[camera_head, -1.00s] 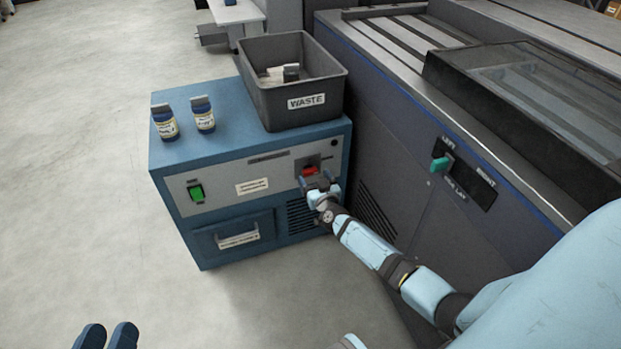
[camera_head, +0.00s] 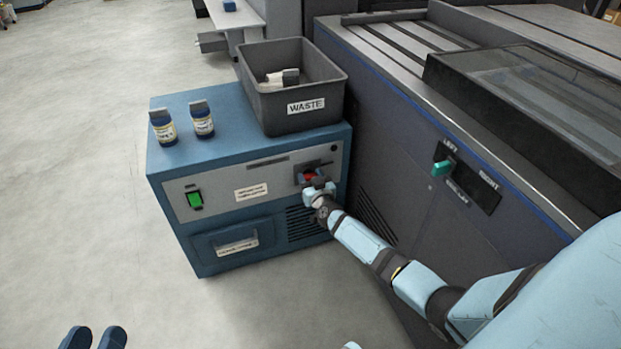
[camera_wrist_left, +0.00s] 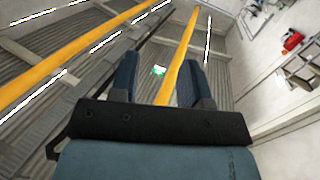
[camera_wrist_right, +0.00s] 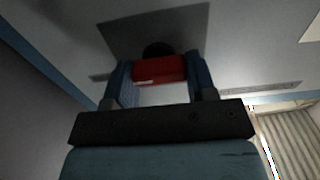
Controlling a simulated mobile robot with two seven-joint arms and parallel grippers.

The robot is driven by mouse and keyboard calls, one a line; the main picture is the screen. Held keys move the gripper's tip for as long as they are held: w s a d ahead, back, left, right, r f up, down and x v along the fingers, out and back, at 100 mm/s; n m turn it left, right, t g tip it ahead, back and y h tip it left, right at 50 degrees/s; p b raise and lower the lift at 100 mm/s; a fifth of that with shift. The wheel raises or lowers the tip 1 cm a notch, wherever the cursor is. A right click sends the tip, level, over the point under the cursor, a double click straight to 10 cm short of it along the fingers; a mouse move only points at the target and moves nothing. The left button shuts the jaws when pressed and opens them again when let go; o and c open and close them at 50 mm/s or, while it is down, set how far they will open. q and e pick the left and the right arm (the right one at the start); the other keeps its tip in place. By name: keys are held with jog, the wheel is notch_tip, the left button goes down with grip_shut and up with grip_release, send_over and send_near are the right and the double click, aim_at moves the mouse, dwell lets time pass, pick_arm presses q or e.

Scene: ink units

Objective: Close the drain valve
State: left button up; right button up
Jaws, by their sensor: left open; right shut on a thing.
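A red valve handle (camera_head: 310,176) sits on the front panel of the blue ink unit (camera_head: 222,265), at the panel's right end. My right gripper (camera_head: 315,187) is at the handle and partly hides it. In the right wrist view, the red handle (camera_wrist_right: 159,71) lies crosswise between the two fingers of my right gripper (camera_wrist_right: 160,80), which is shut on it. A dark round stem shows behind the handle. My left gripper (camera_head: 93,338) is open and empty, low at the left over the floor. In the left wrist view, its fingers (camera_wrist_left: 160,80) point at the ceiling.
A green switch (camera_head: 194,199) is on the panel's left. A large grey machine (camera_head: 400,150) with a green selector (camera_head: 443,167) stands close at the right. Floor at left is clear.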

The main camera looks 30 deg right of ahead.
pick_arm(q)
jog(key=shift+r+p, duration=0.25)
jog(key=shift+p, duration=0.05)
pick_arm(e)
jog(key=shift+r, duration=0.1)
jog(key=shift+r+n+p, duration=0.1)
jog(key=shift+n+p, duration=0.25)
jog(key=shift+n, duration=0.05)
jog(key=shift+a+n+p, duration=0.1)
jog(key=shift+n+p, duration=0.5)
jog(key=shift+p, duration=0.2)
jog(key=n+p, duration=0.4)
jog(key=shift+a, duration=0.1)
jog(key=n+p, duration=0.1)
jog(key=n, duration=0.2)
jog(key=shift+f, duration=0.2)
jog(key=shift+n+p, duration=0.35)
jog(key=shift+n, duration=0.65)
jog(key=n, duration=0.2)
jog(key=shift+f+n, duration=0.15)
jog(key=shift+n, duration=0.25)
pick_arm(q)
notch_tip(320, 180, up, 9)
jog(key=s+n+t, duration=0.1)
jog(key=n+t, duration=0.1)
jog(key=t, duration=0.1)
jog(key=shift+s, duration=0.15)
pick_arm(e)
jog(key=shift+f+n, duration=0.1)
jog(key=shift+n, duration=1.9)
